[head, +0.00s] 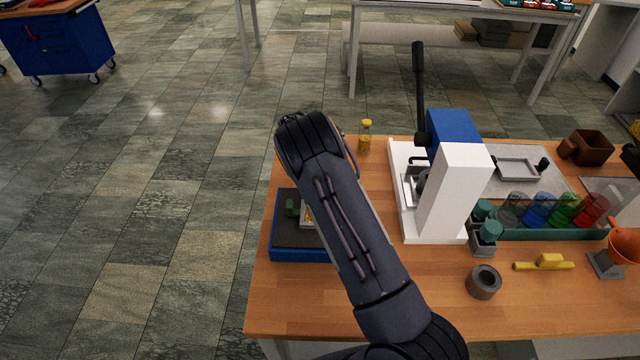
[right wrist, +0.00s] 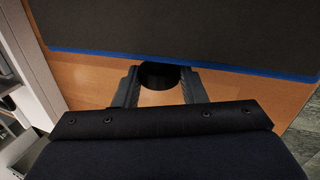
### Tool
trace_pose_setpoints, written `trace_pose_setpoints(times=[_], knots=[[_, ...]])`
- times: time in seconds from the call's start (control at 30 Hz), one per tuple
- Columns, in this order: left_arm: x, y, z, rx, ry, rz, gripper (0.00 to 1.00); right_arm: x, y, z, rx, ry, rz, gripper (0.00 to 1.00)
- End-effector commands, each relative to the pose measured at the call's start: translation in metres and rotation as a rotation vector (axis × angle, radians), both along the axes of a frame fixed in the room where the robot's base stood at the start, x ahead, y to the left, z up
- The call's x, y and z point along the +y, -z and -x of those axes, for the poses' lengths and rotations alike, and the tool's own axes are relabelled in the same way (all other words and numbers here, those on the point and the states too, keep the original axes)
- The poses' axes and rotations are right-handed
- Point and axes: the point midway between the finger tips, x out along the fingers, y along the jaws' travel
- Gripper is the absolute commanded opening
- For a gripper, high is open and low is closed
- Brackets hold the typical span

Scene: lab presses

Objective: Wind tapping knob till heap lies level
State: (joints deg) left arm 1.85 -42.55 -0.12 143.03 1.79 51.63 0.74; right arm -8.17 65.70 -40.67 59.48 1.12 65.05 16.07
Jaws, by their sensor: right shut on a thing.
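A low blue unit with a dark top (head: 284,226) sits at the left of the wooden table, partly hidden by my right arm. A green piece and part of a yellow label show on it. In the right wrist view, its dark face with a blue edge (right wrist: 180,45) fills the top. My right gripper (right wrist: 160,88) is shut on a round black knob (right wrist: 159,74) beside that edge. In the head view, the arm hides this gripper and the knob. No heap can be made out. My left gripper is not in view.
A white press (head: 455,185) with a tall black lever stands right of my arm. A rack of coloured vials (head: 540,232), a grey ring (head: 483,283) and a yellow tool (head: 545,264) lie further right. The front left table edge is clear.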

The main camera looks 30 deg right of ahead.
Motion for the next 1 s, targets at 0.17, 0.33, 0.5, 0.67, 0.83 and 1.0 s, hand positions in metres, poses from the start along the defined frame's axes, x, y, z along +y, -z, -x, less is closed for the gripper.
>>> trace_pose_setpoints(times=[0.17, 0.33, 0.5, 0.67, 0.83, 1.0], knots=[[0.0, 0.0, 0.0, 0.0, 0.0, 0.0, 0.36, -0.001, -0.001, 0.001, 0.002, 0.0, 0.001, 0.15], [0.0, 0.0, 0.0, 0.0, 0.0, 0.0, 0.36, -0.001, -0.001, 0.001, 0.001, 0.0, 0.0, 0.49], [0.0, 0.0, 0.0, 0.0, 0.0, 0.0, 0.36, -0.001, 0.0, 0.0, 0.001, 0.0, 0.0, 0.59], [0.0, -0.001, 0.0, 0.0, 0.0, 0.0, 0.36, 0.0, -0.001, 0.0, 0.001, 0.0, 0.0, 0.59], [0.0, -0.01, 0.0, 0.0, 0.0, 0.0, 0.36, 0.003, -0.018, -0.003, -0.002, 0.0, -0.001, 0.59], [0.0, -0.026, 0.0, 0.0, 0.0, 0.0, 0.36, 0.011, -0.048, -0.008, -0.002, -0.001, 0.0, 0.59]])
